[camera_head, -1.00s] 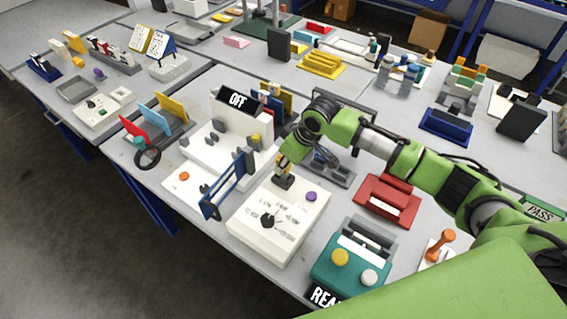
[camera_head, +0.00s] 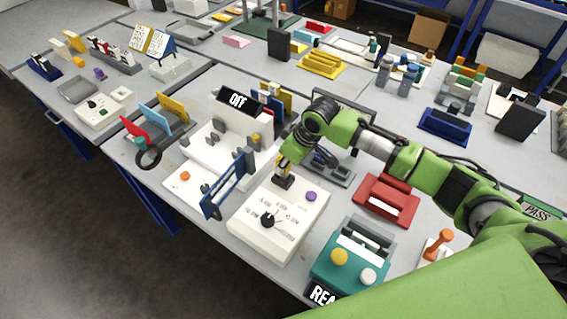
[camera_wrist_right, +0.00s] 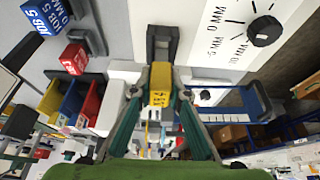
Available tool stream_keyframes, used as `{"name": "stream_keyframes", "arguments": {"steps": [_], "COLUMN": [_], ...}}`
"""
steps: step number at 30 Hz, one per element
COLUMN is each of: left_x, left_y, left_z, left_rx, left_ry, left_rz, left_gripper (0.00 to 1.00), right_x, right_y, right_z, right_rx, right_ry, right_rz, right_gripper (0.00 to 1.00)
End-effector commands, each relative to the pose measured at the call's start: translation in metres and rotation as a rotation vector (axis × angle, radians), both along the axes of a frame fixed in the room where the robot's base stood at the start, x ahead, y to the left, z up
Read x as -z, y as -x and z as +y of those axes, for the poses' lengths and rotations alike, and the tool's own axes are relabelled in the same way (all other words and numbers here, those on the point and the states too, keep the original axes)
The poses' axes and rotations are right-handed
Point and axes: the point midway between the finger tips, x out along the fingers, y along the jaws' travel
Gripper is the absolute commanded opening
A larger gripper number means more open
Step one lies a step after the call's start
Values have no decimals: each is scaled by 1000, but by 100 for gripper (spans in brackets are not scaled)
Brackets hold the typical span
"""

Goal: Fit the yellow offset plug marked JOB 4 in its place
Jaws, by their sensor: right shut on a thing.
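My right gripper (camera_head: 283,172) is shut on the yellow plug (camera_wrist_right: 159,98), which carries small dark lettering I cannot fully read. The plug points down at the small dark socket (camera_head: 283,182) at the back left corner of the white dial panel (camera_head: 300,228). The socket also shows in the right wrist view (camera_wrist_right: 162,36), just beyond the fingertips (camera_wrist_right: 161,72). My left gripper is not in view.
The panel has a black knob (camera_head: 267,220) with mm marks and a purple button (camera_head: 312,196). A blue frame (camera_head: 229,184) stands close on its left, and a white machine with an OFF sign (camera_head: 238,101) behind. A red device (camera_head: 388,200) and a teal box (camera_head: 350,262) lie to the right.

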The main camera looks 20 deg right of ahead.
Motion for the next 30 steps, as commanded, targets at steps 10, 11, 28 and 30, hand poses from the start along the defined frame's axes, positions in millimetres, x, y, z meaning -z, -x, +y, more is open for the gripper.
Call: {"name": "stream_keyframes", "arguments": {"steps": [10,11,28,30], "left_x": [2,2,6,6], "left_y": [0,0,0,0], "left_z": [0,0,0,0], "left_rx": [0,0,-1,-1], "left_ry": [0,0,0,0], "left_rz": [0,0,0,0], "left_gripper": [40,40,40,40], "right_x": [6,7,21,23], "right_y": [0,0,0,0], "right_z": [0,0,0,1], "right_rx": [0,0,1,0], "right_ry": [0,0,-1,-1], "right_rz": [0,0,1,1], "right_gripper": [0,0,0,0]}}
